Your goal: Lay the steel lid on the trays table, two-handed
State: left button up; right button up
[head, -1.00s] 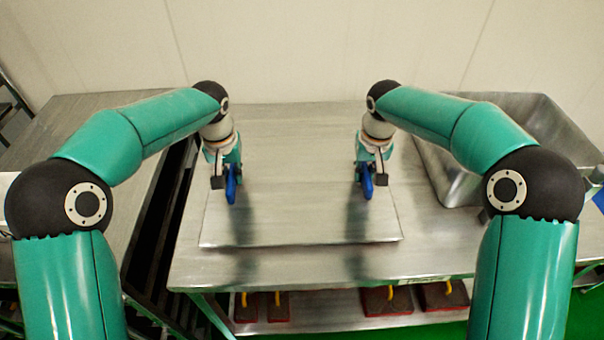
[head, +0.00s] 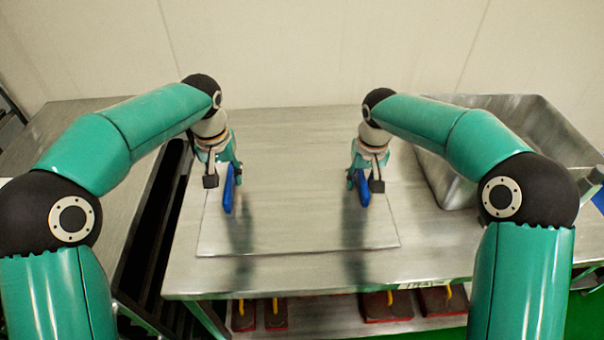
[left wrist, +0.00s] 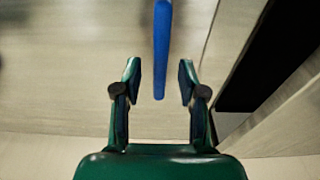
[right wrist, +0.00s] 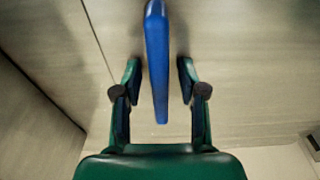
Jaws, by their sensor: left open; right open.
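The steel lid (head: 295,215) is a flat, thin sheet lying on the trays table (head: 420,255). It has a blue handle near each side, the left handle (head: 228,192) and the right handle (head: 363,190). My left gripper (head: 221,168) is open at the left handle; in the left wrist view that handle (left wrist: 162,45) shows between the spread fingertips, with a gap on both sides. My right gripper (head: 367,168) is open at the right handle; in the right wrist view that handle (right wrist: 157,60) also shows between the fingers, clear of both. Handle depth relative to the fingertips is unclear.
A deep steel basin (head: 440,175) stands to the right of the lid. Another table (head: 75,135) is at the left, across a dark gap. Several dark red trays with yellow handles (head: 390,303) sit on the shelf below. The wall is behind.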

jog(key=shift+r, duration=0.25)
pick_arm(q)
notch_tip(320, 180, up, 8)
jog(key=s, duration=0.1)
jog(key=shift+r, duration=0.25)
pick_arm(e)
notch_tip(320, 180, up, 11)
jog(key=s, duration=0.1)
jog(key=shift+s+r, duration=0.15)
jog(key=shift+s, duration=0.05)
